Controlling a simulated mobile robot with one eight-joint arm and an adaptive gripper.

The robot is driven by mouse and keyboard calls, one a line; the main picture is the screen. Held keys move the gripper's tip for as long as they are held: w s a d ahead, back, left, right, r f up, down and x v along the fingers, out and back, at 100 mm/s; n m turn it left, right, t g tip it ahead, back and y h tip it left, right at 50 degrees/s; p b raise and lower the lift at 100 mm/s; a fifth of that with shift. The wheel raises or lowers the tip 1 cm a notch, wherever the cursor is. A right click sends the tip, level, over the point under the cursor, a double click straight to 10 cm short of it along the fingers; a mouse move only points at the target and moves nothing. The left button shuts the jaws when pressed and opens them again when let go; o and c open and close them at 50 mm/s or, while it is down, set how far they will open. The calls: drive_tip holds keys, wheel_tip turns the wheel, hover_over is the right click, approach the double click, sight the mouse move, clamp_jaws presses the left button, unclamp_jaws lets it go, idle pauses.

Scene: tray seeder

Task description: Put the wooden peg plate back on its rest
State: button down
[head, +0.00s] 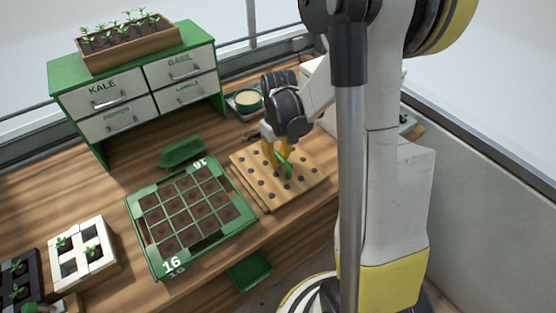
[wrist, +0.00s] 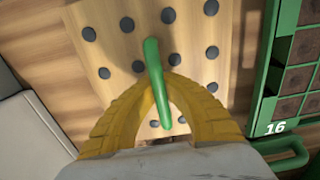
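The wooden peg plate (head: 300,180) is a light square board with rows of dark round dots, right of the green tray on the bench. It fills the middle of the wrist view (wrist: 120,62). A green handle (wrist: 154,70) stands up from it. My gripper (head: 275,155) is over the plate's far part. Its yellow fingers (wrist: 163,88) close in from both sides on the handle. A second wooden layer shows under the plate's near left edge; I cannot tell whether this is the rest or whether the plate touches it.
The green seed tray (head: 160,265), marked 16, is close to the plate's left. A green drawer cabinet (head: 62,82) stands at the back left. A green scoop-like piece (head: 183,152) and a round pot (head: 247,100) lie behind. A white block (head: 98,262) with seedlings is at the left.

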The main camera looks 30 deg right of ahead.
sight(278, 154)
drive_tip(key=shift+f, duration=0.25)
drive_tip(key=c, duration=1.6)
unclamp_jaws()
wheel_tip(278, 154, up, 13)
drive_tip(key=p, duration=0.4)
drive_tip(key=shift+p, duration=0.3)
drive_tip(key=s+a+r+t, duration=0.2)
drive_tip(key=s+a+r, duration=0.1)
drive_tip(key=a, duration=0.1)
drive_tip(key=s+a+r+t, duration=0.3)
drive_tip(key=s+a, duration=0.1)
drive_tip(key=a, duration=0.1)
drive_tip(key=s+a+r+t, duration=0.2)
drive_tip(key=s+a+r, duration=0.1)
drive_tip(key=a, duration=0.1)
drive_tip(key=shift+s+a+r, duration=0.2)
drive_tip(key=shift+s+a, duration=0.05)
drive_tip(key=shift+s, duration=0.1)
